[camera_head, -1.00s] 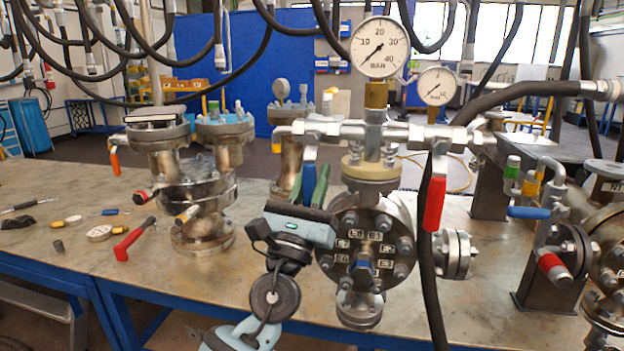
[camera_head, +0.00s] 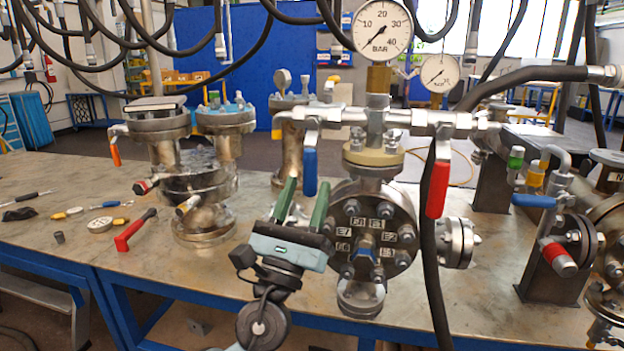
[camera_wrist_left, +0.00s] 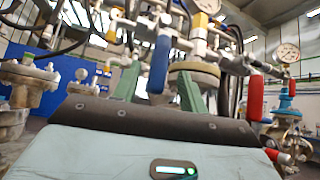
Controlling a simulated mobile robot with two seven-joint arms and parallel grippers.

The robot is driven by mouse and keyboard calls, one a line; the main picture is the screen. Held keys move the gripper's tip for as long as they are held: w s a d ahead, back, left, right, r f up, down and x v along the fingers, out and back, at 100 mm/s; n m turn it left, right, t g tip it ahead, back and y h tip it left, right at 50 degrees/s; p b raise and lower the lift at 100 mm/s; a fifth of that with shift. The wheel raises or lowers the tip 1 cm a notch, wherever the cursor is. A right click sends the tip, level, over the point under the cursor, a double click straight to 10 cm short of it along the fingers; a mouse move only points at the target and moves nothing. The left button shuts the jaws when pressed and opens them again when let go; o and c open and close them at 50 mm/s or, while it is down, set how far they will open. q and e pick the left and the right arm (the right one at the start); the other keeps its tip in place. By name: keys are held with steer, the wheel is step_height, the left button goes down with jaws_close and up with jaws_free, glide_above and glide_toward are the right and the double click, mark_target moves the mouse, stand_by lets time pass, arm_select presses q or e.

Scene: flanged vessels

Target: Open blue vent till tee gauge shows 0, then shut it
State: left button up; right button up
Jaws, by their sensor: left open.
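The blue vent handle (camera_head: 310,172) hangs straight down from the left end of the steel tee manifold. It also shows in the left wrist view (camera_wrist_left: 158,65), between the fingers in the picture. The tee gauge (camera_head: 382,27) stands above the manifold; its needle points to the lower left, close to the zero end, but the exact reading is too small to tell. My left gripper (camera_head: 304,190) is open, its green fingers empty and at the handle's lower end. Any contact with the handle cannot be told. My right gripper is not in view.
A red handle (camera_head: 437,189) hangs at the manifold's right end, beside a black hose (camera_head: 428,260). A second gauge (camera_head: 440,73) stands behind. A flanged vessel with labelled bolts (camera_head: 374,235) is right of my gripper. A red-handled tool (camera_head: 135,230) lies on the bench at left.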

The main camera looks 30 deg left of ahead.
arm_select(q)
steer(key=shift+v, duration=1.15)
